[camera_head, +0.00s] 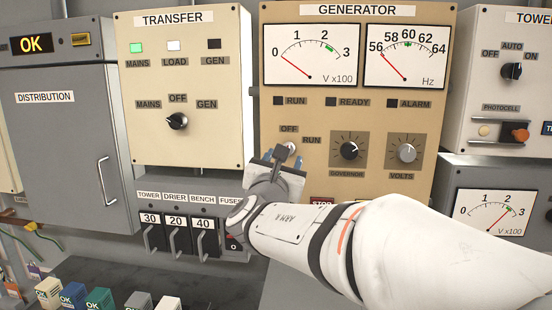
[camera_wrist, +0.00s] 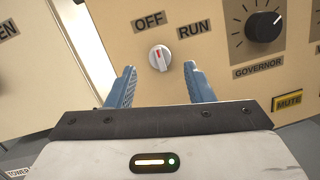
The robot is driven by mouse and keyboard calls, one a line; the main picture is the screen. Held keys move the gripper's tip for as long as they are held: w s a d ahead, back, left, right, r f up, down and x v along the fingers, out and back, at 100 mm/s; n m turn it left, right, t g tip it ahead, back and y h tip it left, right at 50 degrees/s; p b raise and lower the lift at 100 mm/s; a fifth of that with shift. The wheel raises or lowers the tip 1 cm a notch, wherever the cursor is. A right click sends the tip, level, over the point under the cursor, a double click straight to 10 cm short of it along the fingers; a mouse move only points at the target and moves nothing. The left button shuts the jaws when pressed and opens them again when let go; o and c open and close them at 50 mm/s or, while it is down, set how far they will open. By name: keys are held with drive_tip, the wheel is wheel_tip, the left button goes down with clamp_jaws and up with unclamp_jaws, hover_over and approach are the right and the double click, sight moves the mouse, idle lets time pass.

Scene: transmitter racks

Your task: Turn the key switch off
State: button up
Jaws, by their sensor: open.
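The key switch (camera_wrist: 159,58) is a round pale knob with a red mark on the tan generator panel (camera_head: 375,103), below the labels OFF (camera_wrist: 149,21) and RUN (camera_wrist: 193,28). In the wrist view its red mark points up toward the OFF side, not toward RUN. In the head view the switch (camera_head: 290,147) shows just above my gripper (camera_head: 284,158), which partly covers that area. In the wrist view my gripper (camera_wrist: 160,86) has two blue fingers apart, with the switch between and beyond their tips. The gripper looks empty, and I see no contact with the switch.
The black governor knob (camera_head: 350,151) and the volts knob (camera_head: 407,152) sit to the right of the switch. A yellow MUTE label (camera_wrist: 287,101) is at lower right. The transfer panel (camera_head: 180,80) stands to the left, with breakers (camera_head: 177,235) below it.

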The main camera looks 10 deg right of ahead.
drive_tip(key=v, duration=0.4)
drive_tip(key=shift+s+a+f, duration=0.1)
drive_tip(key=shift+s, duration=0.25)
drive_tip(key=s+d+f+m+g, duration=0.5)
drive_tip(key=d+f+m, duration=0.1)
drive_tip(key=f+m, duration=0.15)
drive_tip(key=s+d+f+m+g, duration=0.4)
drive_tip(key=d+f+m+g, duration=0.1)
drive_tip(key=f+m, duration=0.25)
drive_tip(key=s+a+f+m+g+y, duration=0.5)
drive_tip(key=s+a+f+m+y, duration=0.2)
drive_tip(key=s+f+m, duration=0.5)
drive_tip(key=shift+a+m+g+y, duration=0.25)
drive_tip(key=shift+m+y, duration=0.35)
drive_tip(key=shift+m, duration=0.3)
